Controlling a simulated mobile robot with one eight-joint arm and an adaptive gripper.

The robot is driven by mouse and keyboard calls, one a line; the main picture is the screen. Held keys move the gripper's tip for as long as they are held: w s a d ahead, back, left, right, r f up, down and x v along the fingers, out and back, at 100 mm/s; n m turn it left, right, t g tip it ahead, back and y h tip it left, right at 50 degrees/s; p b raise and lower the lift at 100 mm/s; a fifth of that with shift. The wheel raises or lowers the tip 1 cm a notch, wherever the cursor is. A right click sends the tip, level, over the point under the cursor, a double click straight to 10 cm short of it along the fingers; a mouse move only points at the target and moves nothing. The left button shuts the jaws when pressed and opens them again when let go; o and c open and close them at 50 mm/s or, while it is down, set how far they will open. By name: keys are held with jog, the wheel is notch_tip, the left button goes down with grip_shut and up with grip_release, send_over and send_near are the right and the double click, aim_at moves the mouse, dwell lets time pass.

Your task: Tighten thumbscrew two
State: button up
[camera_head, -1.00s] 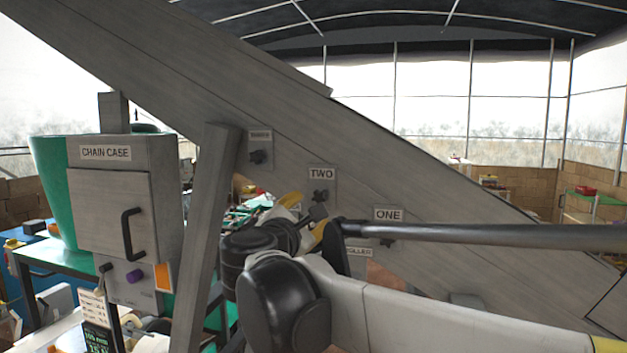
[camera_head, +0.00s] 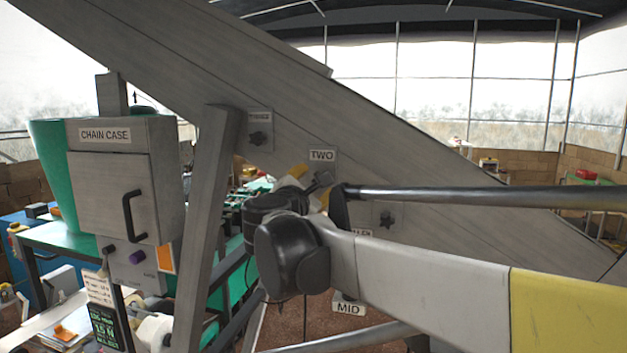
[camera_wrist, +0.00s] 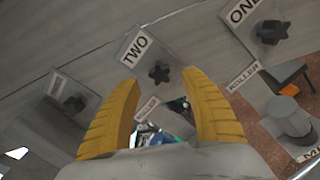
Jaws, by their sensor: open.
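Thumbscrew two (camera_wrist: 159,72) is a dark star-shaped knob on a grey plate with the label TWO (camera_wrist: 136,48), on the sloping grey beam. In the wrist view it shows between the yellow fingertips of my gripper (camera_wrist: 160,82), which is open. The fingers point at the knob, with no visible contact; how far off they are is hard to tell.
Thumbscrew one (camera_wrist: 271,32) is right of two in the wrist view; another thumbscrew (camera_wrist: 73,104) is to the left, also seen in the head view (camera_head: 258,138). A grey upright post (camera_head: 205,220) and the chain case (camera_head: 118,200) stand left of my gripper.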

jog(key=n+b, duration=0.1)
jog(key=n, duration=2.3)
jog(key=shift+x, duration=2.05)
jog(key=shift+c, duration=0.5)
jog(key=shift+s, duration=0.1)
grip_shut()
